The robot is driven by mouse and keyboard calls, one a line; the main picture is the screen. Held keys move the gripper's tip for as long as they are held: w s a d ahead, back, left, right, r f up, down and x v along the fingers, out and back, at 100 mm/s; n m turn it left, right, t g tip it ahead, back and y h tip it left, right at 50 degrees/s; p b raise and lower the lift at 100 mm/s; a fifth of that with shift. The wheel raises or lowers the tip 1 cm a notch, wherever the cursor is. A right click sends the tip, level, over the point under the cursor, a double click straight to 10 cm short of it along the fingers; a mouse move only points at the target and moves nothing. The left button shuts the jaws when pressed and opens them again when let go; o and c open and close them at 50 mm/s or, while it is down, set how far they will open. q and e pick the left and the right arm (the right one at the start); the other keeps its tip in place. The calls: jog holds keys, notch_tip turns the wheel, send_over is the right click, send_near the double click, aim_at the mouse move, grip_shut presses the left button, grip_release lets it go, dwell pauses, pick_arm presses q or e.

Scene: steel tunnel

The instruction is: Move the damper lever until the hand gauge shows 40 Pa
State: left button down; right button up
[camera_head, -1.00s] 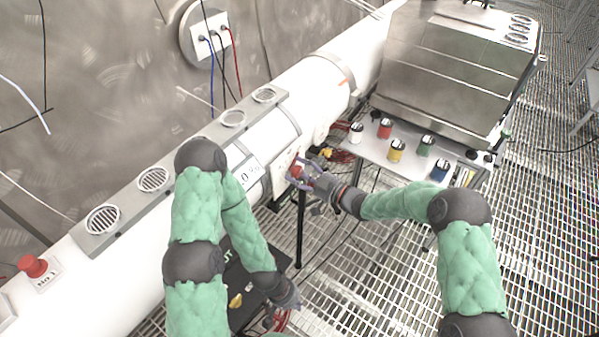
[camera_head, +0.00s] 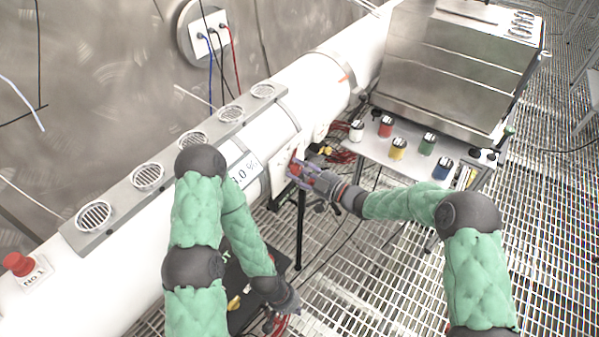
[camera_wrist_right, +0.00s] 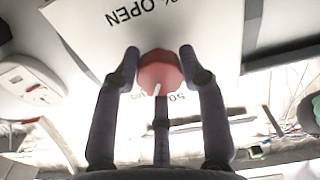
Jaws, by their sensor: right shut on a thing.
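The damper lever's red knob (camera_head: 293,163) is at the white scale plate (camera_head: 281,178) on the side of the white duct. My right gripper (camera_head: 300,172) is shut on the knob. In the right wrist view, the red knob (camera_wrist_right: 160,72) sits between the fingers, and the plate (camera_wrist_right: 115,40) reads "OPEN" with a "50" mark. The lever's shaft is mostly hidden. My left gripper (camera_head: 286,302) hangs low beside the duct near red cables; its fingers are not clear. No gauge reading can be made out.
A small table (camera_head: 372,153) with several paint cans stands to the right, in front of a steel box (camera_head: 450,75). A red button (camera_head: 18,263) and a row of round vents sit on the duct. Below is open grating floor with a black stand.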

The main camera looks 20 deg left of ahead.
jog(key=shift+w+r, duration=0.1)
jog(key=shift+r, duration=0.3)
jog(key=o, duration=1.1)
jog(key=shift+a, duration=0.1)
jog(key=shift+o, duration=0.2)
jog(key=shift+f, duration=0.1)
jog(key=shift+f, duration=0.1)
jog(key=v, duration=1.2)
